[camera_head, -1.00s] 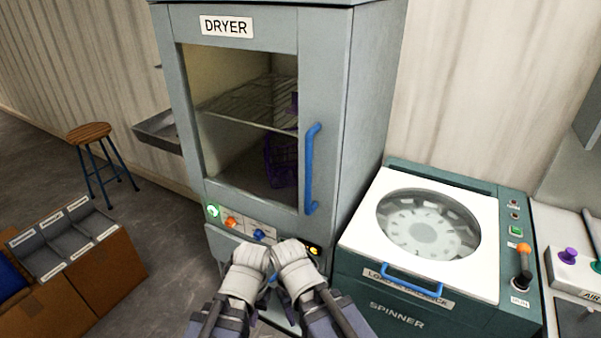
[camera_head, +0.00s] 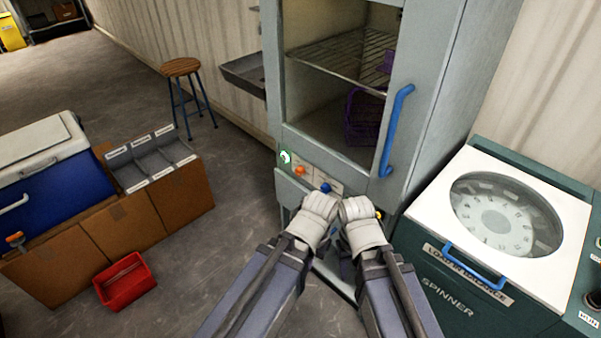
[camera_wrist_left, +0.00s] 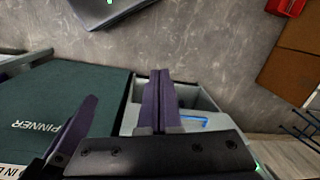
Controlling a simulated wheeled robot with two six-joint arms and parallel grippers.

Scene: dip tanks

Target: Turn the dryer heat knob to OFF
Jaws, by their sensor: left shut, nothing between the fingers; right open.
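The dryer (camera_head: 440,90) stands at centre right of the head view, with its control panel (camera_head: 310,178) under the door. On the panel are an orange knob (camera_head: 300,170) and a blue knob (camera_head: 325,188); their labels are too small to read, so I cannot tell which is heat. My left gripper (camera_head: 320,205) and right gripper (camera_head: 358,209) are side by side in front of the panel's lower right part, hiding some of it. The left wrist view shows the left fingers (camera_wrist_left: 158,100) shut together and empty. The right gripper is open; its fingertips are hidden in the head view.
The spinner (camera_head: 480,270) stands close on the right. A stool (camera_head: 181,68), a cardboard box (camera_head: 100,240), a blue cooler (camera_head: 45,195) and a red bin (camera_head: 125,281) are on the left. The floor (camera_head: 230,170) between them and the dryer is clear.

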